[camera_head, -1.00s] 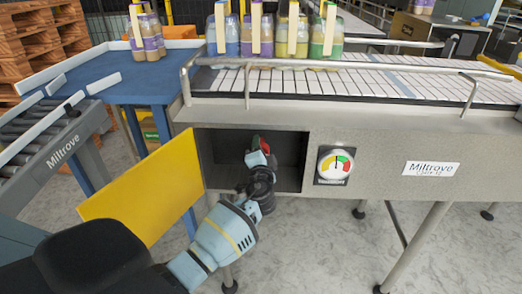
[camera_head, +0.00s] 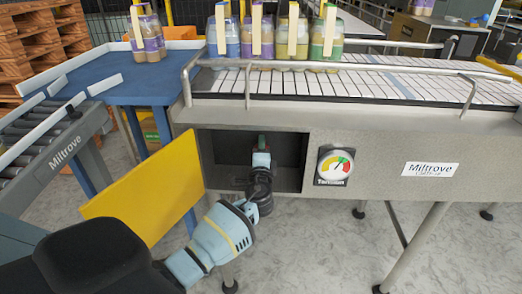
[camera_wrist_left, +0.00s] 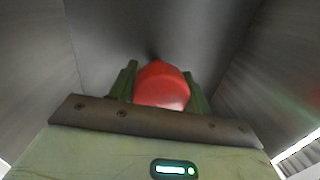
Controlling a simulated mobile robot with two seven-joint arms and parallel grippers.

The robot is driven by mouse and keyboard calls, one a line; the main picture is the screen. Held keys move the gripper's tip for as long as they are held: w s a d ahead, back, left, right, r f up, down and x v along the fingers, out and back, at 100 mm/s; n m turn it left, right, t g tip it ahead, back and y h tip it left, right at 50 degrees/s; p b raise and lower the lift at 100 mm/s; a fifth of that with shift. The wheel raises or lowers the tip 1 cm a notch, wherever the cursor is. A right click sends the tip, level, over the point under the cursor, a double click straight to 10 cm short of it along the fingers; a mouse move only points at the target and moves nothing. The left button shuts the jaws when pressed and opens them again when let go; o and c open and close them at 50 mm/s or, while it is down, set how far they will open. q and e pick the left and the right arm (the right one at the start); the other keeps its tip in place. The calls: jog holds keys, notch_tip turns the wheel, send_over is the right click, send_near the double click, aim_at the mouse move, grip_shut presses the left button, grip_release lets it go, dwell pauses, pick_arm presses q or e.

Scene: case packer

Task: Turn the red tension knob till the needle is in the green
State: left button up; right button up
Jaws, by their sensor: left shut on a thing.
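The red tension knob (camera_wrist_left: 162,85) sits between the two green fingers of my left gripper (camera_wrist_left: 160,92) in the left wrist view. The fingers are shut on its sides. In the head view my left gripper (camera_head: 261,150) reaches into the dark open compartment (camera_head: 228,146) in the machine's front, and it hides the knob there. The round tension gauge (camera_head: 335,166) is on the panel just right of the compartment, with coloured zones on a white face. Its needle is too small to read surely. My right gripper is out of view.
A yellow door (camera_head: 145,190) stands open left of the compartment, close to my left arm. The conveyor (camera_head: 350,82) above carries several bottle packs behind a metal rail (camera_head: 330,63). A blue table (camera_head: 140,85) stands at the left. The floor below the panel looks clear.

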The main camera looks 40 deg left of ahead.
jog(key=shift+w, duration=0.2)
pick_arm(q)
jog(key=o, duration=1)
jog(key=shift+c, duration=0.2)
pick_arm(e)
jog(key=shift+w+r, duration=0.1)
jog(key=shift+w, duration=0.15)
pick_arm(q)
jog(key=shift+s, duration=0.1)
jog(key=v, duration=0.7)
jog(key=shift+s+d, duration=0.25)
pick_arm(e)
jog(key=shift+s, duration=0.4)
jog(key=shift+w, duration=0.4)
